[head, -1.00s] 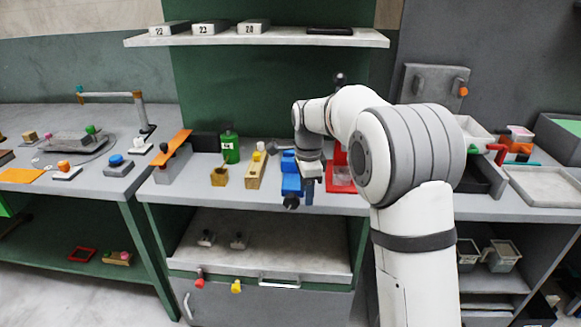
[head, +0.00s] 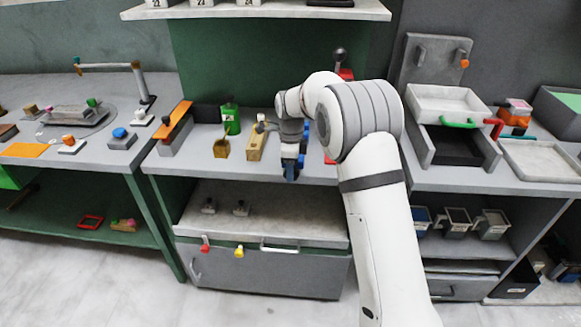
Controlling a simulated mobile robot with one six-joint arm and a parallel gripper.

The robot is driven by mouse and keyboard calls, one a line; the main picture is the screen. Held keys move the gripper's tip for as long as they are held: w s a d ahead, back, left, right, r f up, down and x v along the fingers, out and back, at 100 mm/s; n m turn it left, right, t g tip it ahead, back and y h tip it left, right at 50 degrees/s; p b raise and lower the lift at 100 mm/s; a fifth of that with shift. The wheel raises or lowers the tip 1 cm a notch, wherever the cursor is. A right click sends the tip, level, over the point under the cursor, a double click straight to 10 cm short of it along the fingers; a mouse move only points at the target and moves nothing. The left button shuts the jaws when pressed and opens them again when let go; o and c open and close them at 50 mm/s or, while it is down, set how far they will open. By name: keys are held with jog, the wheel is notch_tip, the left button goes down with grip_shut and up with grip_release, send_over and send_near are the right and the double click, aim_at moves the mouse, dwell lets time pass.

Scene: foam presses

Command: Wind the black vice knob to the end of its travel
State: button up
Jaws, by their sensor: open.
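A blue vice (head: 291,172) stands near the front edge of the middle bench, and only small parts of it show. Its black knob cannot be made out and seems hidden by my gripper (head: 291,163). My gripper points down at the vice from above, in front of it in the picture. It is open. I cannot tell whether it touches the knob or how the fingers sit around it.
A wooden block with a yellow knob (head: 256,146) and a green bottle (head: 231,121) stand left of the vice. A red press (head: 346,75) stands behind my arm.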

jog(key=shift+c, duration=0.3)
grip_shut()
jog(key=shift+a+h+p, duration=0.15)
jog(key=shift+h+p, duration=0.15)
jog(key=shift+a+h+p, duration=0.15)
jog(key=shift+h+p, duration=0.2)
jog(key=shift+h, duration=0.15)
jog(key=shift+a+f+h, duration=0.1)
jog(key=shift+a+h, duration=0.05)
jog(key=shift+h, duration=0.65)
jog(key=shift+a+f+h, duration=0.15)
jog(key=shift+a+h, duration=0.1)
jog(key=shift+h, duration=0.85)
jog(key=shift+a+f+h+b, duration=0.15)
jog(key=shift+h+b, duration=0.2)
jog(key=shift+h, duration=0.75)
